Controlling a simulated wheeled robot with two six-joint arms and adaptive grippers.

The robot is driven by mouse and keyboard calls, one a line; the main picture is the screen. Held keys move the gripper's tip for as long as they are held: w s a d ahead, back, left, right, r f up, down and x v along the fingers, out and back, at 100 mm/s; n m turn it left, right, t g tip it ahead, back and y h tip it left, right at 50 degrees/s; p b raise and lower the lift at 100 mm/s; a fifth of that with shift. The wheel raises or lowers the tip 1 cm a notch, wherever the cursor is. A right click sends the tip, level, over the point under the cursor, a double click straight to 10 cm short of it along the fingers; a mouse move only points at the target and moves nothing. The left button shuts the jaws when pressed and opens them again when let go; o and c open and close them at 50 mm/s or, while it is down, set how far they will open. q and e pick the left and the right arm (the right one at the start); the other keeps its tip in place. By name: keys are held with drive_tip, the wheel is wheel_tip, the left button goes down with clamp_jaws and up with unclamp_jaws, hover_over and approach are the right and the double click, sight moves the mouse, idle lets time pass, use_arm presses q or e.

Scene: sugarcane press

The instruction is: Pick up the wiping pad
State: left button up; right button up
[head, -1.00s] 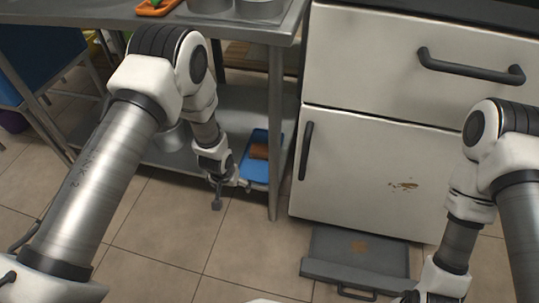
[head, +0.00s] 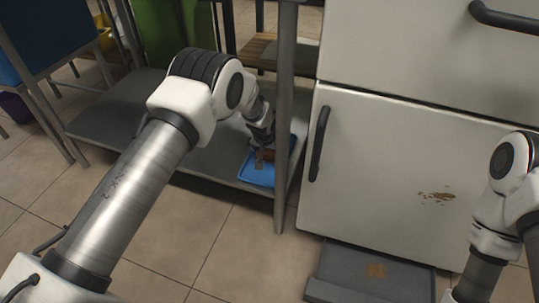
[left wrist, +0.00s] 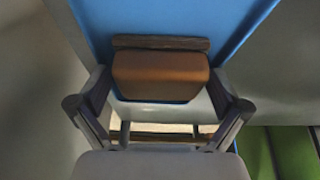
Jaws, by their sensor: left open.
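The wiping pad is a brown block with a darker strip along one side. In the left wrist view the pad (left wrist: 160,75) lies on a blue tray (left wrist: 88,22), between the fingers of my left gripper (left wrist: 158,92). The fingers are spread, one to each side of the pad, with gaps beside it. In the head view my left gripper (head: 262,141) reaches down over the blue tray (head: 254,174) on the lower shelf, mostly hiding the pad. My right gripper is outside the view.
A table leg (head: 282,150) stands close to the right of the gripper. The lower shelf (head: 210,160) is mostly bare. A white cabinet (head: 390,140) with a brown stain (head: 436,197) stands at right. A grey drip tray (head: 375,278) lies on the floor before it.

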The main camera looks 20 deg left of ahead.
use_arm(q)
drive_tip(key=c, duration=1)
drive_tip(key=shift+r, duration=0.1)
wheel_tip(320, 180, up, 10)
drive_tip(key=p, duration=0.5)
drive_tip(key=shift+p, duration=0.4)
